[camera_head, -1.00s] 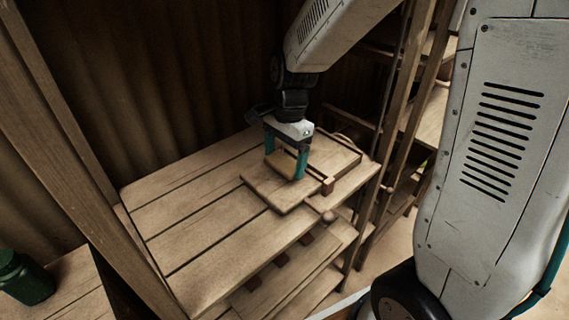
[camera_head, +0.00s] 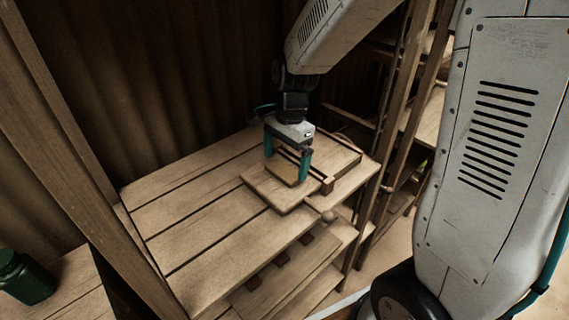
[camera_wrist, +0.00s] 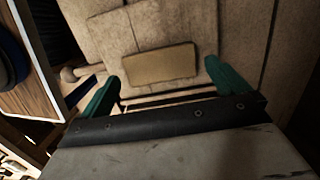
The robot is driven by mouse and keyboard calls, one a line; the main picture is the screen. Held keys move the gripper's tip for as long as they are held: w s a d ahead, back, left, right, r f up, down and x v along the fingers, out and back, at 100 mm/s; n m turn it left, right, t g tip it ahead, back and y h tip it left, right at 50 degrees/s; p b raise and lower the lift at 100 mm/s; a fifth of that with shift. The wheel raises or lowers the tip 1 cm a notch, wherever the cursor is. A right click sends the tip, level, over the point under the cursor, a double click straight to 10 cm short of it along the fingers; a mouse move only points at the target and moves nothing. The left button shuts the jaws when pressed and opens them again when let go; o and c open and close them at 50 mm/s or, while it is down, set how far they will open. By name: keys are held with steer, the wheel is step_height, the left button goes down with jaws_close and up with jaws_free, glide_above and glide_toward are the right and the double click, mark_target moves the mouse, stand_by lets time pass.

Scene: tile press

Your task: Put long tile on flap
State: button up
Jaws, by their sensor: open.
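The long tile (camera_head: 286,175), a tan rectangular slab, lies flat on the wooden flap (camera_head: 258,187), a board on the slatted table. In the wrist view the tile (camera_wrist: 160,65) lies crosswise between the two teal fingers, with a gap at each end. My gripper (camera_head: 286,167) is open, straddling the tile from above. In the wrist view both fingers of my gripper (camera_wrist: 162,75) stand apart from it. The flap also shows around the tile in the wrist view (camera_wrist: 112,35).
The slatted table (camera_head: 190,225) is bare to the left. A wooden frame with dark bars (camera_head: 340,160) adjoins the flap behind and right. A round knob (camera_head: 328,216) sticks out at the front edge. A green container (camera_head: 24,278) stands at lower left. Shelves stand at right.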

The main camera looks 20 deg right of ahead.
mark_target(288, 169)
steer(key=r, duration=0.5)
steer(key=shift+w+d+r, duration=0.1)
steer(key=shift+w+d, duration=0.05)
steer(key=shift+d, duration=0.15)
steer(key=shift+r, duration=0.35)
steer(key=s+d+r+n, duration=0.1)
steer(key=s+r+n, duration=0.2)
steer(key=s+n, duration=0.4)
steer(key=s+d+r+n+t+h, duration=0.1)
steer(key=s+r+n, duration=0.3)
steer(key=s, duration=1.1)
steer(key=shift+s+d+n+t, duration=0.2)
steer(key=shift+n+t, duration=0.1)
steer(key=shift+n, duration=1.4)
steer(key=shift+r, duration=0.1)
